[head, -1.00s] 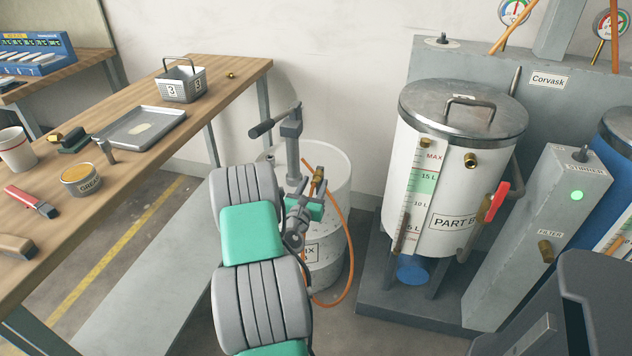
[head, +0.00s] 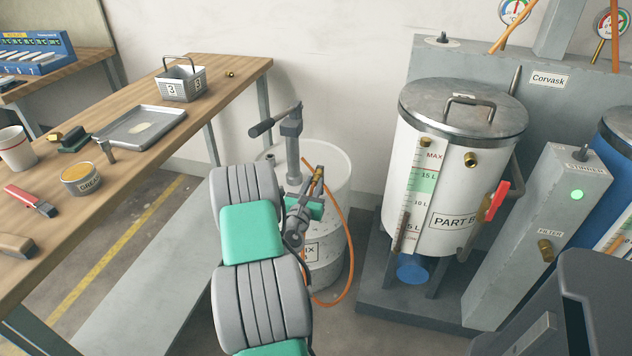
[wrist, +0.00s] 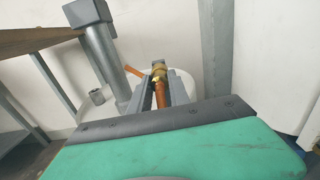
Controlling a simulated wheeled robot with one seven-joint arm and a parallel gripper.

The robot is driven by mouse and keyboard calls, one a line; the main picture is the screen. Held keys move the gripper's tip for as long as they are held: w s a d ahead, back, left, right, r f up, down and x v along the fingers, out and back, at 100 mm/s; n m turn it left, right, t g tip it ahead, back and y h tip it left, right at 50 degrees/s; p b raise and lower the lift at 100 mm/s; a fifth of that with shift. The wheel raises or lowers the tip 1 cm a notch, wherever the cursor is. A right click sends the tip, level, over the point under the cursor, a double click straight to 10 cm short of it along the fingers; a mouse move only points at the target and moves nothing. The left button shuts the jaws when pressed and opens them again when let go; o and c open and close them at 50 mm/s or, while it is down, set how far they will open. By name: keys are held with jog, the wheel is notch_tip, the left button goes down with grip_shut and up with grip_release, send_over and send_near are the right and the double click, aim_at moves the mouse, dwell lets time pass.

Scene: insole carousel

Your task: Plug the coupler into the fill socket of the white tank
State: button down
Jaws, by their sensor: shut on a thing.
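The brass coupler (head: 318,176) is held between the two fingers of my gripper (head: 317,186), in front of the white drum. In the wrist view my gripper (wrist: 162,84) is shut on the coupler (wrist: 159,71), with the orange hose running from it. The white tank (head: 447,215), marked PART B, stands to the right with a metal lid. Its brass fill socket (head: 471,160) is high on its front, right of the level scale. The coupler is well to the left of the socket and apart from it.
The orange hose (head: 349,250) loops down beside the white drum (head: 335,170) and its grey pump (head: 291,130). A red-handled valve (head: 497,200) juts from the tank's right side. A grey stirrer/filter cabinet (head: 545,215) stands right of it. The wooden bench (head: 225,92) is at left.

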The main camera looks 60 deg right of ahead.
aim_at(312, 188)
jog(key=shift+a, duration=0.15)
dwell(0.8)
jog(key=shift+s+a+b, duration=0.25)
jog(key=shift+a+b, duration=0.3)
jog(key=shift+a, duration=0.85)
jog(key=shift+s+a+b, duration=0.2)
jog(key=shift+a+b, duration=0.3)
jog(key=shift+a, duration=0.9)
notch_tip(312, 188, up, 7)
jog(key=p, duration=0.7)
jog(key=shift+p, duration=0.35)
